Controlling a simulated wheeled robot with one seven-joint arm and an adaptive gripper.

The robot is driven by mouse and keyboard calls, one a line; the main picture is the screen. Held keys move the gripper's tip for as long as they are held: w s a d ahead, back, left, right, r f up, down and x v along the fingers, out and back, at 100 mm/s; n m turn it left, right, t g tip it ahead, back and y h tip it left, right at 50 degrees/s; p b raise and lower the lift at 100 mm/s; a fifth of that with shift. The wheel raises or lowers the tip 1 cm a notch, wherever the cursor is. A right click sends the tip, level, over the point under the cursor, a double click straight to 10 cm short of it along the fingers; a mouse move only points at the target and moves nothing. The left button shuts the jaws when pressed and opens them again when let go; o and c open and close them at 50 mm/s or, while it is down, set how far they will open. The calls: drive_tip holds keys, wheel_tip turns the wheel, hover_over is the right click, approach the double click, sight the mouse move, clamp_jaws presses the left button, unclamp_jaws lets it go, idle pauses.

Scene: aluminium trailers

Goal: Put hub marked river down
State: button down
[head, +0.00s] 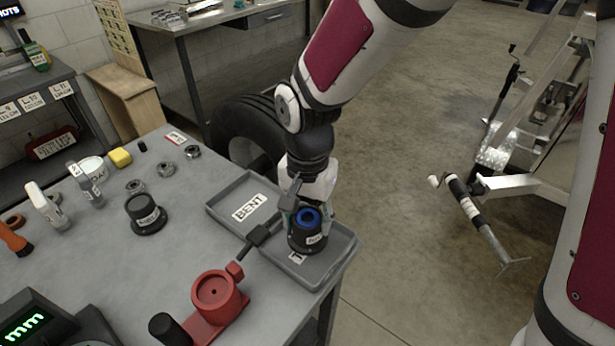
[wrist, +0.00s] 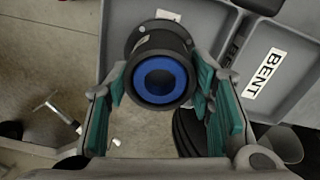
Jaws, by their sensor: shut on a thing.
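My gripper (head: 306,218) is shut on a dark hub with a blue centre (head: 308,239). The hub is upright and carries a small pale label too small to read. In the wrist view the hub (wrist: 162,48) sits between the teal-padded fingers of my gripper (wrist: 160,84). It is at the right compartment of a grey divided tray (head: 347,250); I cannot tell whether its base touches the tray floor. The left compartment bears a "BENT" label (head: 249,207). Another dark hub (head: 146,212) with an unreadable label stands on the table.
A red fixture (head: 213,298) with a dark handle reaching toward the tray stands close in front. The table ends just right of the tray. A tyre (head: 240,130) stands behind.

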drive_tip(key=shift+f, duration=1.2)
drive_tip(key=shift+f, duration=0.2)
drive_tip(key=c, duration=0.8)
unclamp_jaws()
drive_tip(key=shift+o, duration=0.2)
wheel_tip(320, 180, up, 12)
drive_tip(key=shift+r+p, duration=0.25)
drive_tip(key=shift+p, duration=0.25)
drive_tip(key=s+d+r+n+t, duration=0.2)
drive_tip(key=s+d+r, duration=0.35)
drive_tip(key=d, duration=0.55)
drive_tip(key=s+d+r+n+t, duration=0.1)
drive_tip(key=s+d+r+n, duration=0.1)
drive_tip(key=s+d, duration=0.6)
drive_tip(key=s, duration=0.3)
drive_tip(key=shift+n, duration=0.3)
drive_tip(key=shift+r, duration=0.15)
